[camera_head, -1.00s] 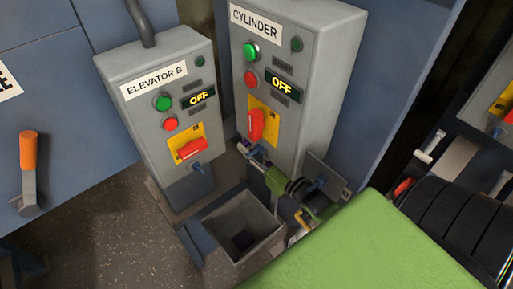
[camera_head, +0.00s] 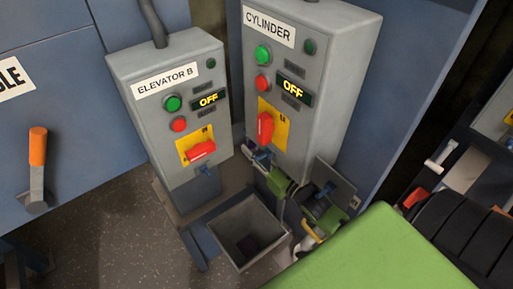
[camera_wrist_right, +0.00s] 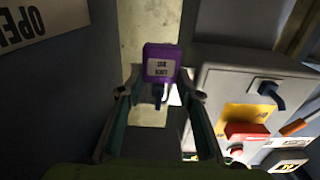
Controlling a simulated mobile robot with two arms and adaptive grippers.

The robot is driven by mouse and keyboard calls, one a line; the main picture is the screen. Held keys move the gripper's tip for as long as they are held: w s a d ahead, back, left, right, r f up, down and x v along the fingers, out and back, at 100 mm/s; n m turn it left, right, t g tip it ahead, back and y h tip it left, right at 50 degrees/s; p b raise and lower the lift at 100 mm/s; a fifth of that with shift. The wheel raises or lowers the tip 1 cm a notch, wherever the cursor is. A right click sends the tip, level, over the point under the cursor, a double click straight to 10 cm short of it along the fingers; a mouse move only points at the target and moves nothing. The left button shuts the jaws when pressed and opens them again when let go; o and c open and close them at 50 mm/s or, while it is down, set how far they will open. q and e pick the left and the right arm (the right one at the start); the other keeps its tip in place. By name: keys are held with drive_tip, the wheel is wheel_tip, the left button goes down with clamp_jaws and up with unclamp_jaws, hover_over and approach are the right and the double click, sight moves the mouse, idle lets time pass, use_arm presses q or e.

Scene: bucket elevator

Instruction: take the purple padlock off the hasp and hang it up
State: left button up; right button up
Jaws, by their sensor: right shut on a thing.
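The purple padlock (camera_wrist_right: 160,62) shows in the right wrist view between the fingers of my right gripper (camera_wrist_right: 160,98), its label upside down. My right gripper (camera_head: 258,158) is shut on it. In the head view the gripper is just below the red switch (camera_head: 265,127) of the CYLINDER box (camera_head: 325,80), and the padlock is a small dark shape I cannot make out well. The CYLINDER hasp is mostly hidden by the gripper. A bluish piece shows at the shackle, and I cannot tell whether the shackle is still through the hasp. My left gripper is not in view.
The ELEVATOR B box (camera_head: 165,105) stands to the left, with a red switch (camera_head: 201,150) and a blue hasp (camera_head: 208,169). An open grey bin (camera_head: 225,228) is below. An orange-handled lever (camera_head: 37,165) is at far left. Both displays read OFF.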

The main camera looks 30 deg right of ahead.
drive_tip(key=o, duration=1.3)
drive_tip(key=shift+s+f, duration=0.1)
drive_tip(key=shift+s, duration=0.45)
drive_tip(key=s, duration=0.7)
drive_tip(key=s+d, duration=0.1)
drive_tip(key=s, duration=0.3)
drive_tip(key=shift+a, duration=0.1)
